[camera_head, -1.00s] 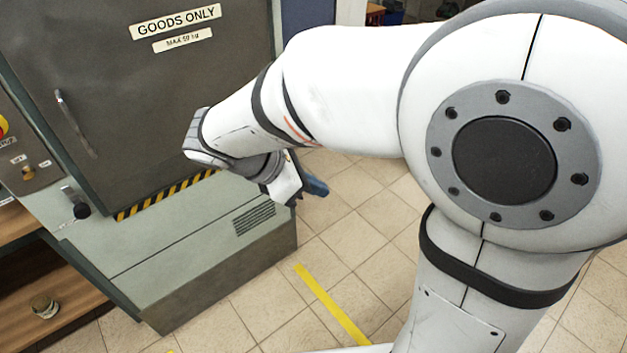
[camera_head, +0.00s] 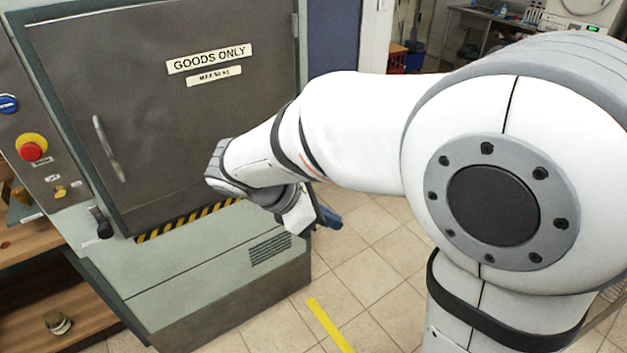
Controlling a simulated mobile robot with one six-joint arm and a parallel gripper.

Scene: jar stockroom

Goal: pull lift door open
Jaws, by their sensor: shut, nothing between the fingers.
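The lift door (camera_head: 190,120) is a dark grey panel with a "GOODS ONLY" label, and it looks shut in its pale green frame. Its upright metal handle (camera_head: 109,148) is on the door's left side. A black latch lever (camera_head: 101,222) sits on the frame at the door's lower left. My gripper (camera_head: 331,220) is to the right of the lift's lower front, over the floor and well apart from the handle. It is shut and empty, with blue at its tip; my wrist partly hides it.
A control panel with a red button (camera_head: 32,150) is left of the door. A wooden shelf (camera_head: 60,315) with jars stands at the lower left. Tiled floor (camera_head: 375,240) with a yellow line (camera_head: 330,325) lies clear in front. A sink counter (camera_head: 480,20) is at the back.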

